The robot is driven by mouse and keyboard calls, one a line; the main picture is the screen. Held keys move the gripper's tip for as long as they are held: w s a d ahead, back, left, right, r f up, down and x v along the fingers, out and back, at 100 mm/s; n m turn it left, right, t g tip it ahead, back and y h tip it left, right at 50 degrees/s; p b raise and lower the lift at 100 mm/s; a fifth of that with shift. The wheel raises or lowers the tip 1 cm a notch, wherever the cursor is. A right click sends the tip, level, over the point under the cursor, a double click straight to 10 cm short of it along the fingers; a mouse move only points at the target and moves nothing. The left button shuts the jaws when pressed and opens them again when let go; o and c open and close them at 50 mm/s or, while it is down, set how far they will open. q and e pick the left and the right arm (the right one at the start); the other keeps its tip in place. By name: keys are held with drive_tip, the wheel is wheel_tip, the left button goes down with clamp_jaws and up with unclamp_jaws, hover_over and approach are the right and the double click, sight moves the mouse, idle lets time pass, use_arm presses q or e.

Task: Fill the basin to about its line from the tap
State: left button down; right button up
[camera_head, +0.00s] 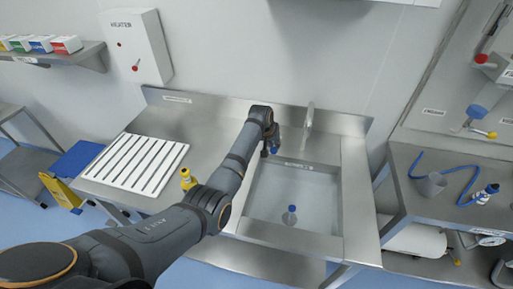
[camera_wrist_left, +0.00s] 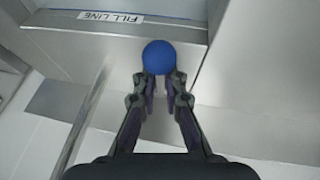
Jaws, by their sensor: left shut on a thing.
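The steel basin (camera_head: 334,205) is sunk in the counter, with a FILL LINE label (camera_head: 298,166) on its back edge. The label also shows upside down in the left wrist view (camera_wrist_left: 110,17). A blue plug (camera_head: 291,209) shows at the basin's bottom. The inside looks pale; I cannot tell the water level. The tap (camera_head: 309,117) stands behind the basin. My left gripper (camera_head: 270,150) is left of the tap, at the basin's back left. In the wrist view, it (camera_wrist_left: 160,80) is shut on a round blue knob (camera_wrist_left: 158,57). My right gripper is out of view.
A heater box (camera_head: 136,47) hangs on the wall.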

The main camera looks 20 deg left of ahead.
use_arm(q)
drive_tip(key=shift+s+d+f, duration=0.35)
drive_tip(key=shift+s+f, duration=0.1)
drive_tip(key=shift+f, duration=0.2)
drive_tip(key=shift+a, duration=0.15)
drive_tip(key=c, duration=1.5)
unclamp_jaws()
drive_tip(key=shift+o, duration=0.4)
drive_tip(key=shift+s+r, duration=0.35)
drive_tip(key=shift+r, duration=0.2)
drive_tip(key=shift+w, duration=0.2)
drive_tip(key=shift+r, duration=0.3)
drive_tip(key=v, duration=1.1)
drive_tip(key=shift+s+r, duration=0.15)
drive_tip(key=shift+s, duration=0.1)
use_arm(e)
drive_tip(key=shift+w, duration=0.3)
